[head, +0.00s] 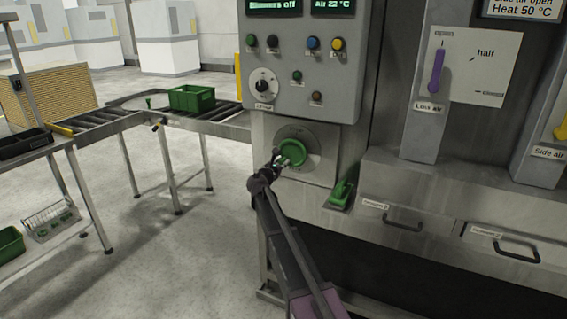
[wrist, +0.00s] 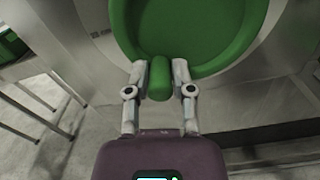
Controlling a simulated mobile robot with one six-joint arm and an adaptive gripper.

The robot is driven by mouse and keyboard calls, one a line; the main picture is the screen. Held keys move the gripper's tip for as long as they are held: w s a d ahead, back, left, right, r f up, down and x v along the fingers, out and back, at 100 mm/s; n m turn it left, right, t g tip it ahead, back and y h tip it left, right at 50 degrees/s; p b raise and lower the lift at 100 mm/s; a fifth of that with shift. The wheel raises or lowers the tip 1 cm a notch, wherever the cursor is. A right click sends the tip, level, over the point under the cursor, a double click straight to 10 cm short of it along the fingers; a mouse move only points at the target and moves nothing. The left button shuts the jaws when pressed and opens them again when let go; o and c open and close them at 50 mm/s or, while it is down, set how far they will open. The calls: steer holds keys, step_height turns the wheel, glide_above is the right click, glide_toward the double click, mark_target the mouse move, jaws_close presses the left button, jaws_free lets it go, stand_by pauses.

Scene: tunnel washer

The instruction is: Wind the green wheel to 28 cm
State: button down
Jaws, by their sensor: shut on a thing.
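The green wheel (head: 292,152) is mounted on a round plate on the washer's front, below the control panel. In the wrist view the wheel (wrist: 235,62) fills the top, and its green handle knob (wrist: 159,78) points down toward me. My gripper (head: 279,160) is at the wheel's lower left edge in the head view. In the wrist view my gripper (wrist: 159,82) has one finger on each side of the knob and is shut on it. The scale marks around the wheel are too small to read.
The control panel (head: 300,90) with knobs and buttons is above the wheel. A green-handled object (head: 342,192) sits on the ledge to the right. Drawers with handles (head: 403,221) are further right. A roller conveyor (head: 215,112) with a green crate (head: 192,98) stands left; floor between is clear.

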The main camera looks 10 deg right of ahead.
steer(key=shift+r+m, duration=0.1)
steer(key=shift+m, duration=0.3)
steer(key=m, duration=0.1)
steer(key=r+m+p, duration=0.1)
steer(key=m, duration=0.1)
steer(key=shift+w+a+r+m+p, duration=0.2)
steer(key=shift+w+a+m+p, duration=0.1)
steer(key=shift+w+a+p, duration=0.05)
steer(key=m, duration=0.2)
steer(key=r+m+p, duration=0.1)
steer(key=m, duration=0.1)
steer(key=shift+a+r, duration=0.1)
steer(key=shift+r, duration=0.1)
stand_by(0.4)
steer(key=shift+c, duration=2.4)
jaws_free()
steer(key=shift+s, duration=0.1)
steer(key=v, duration=1.2)
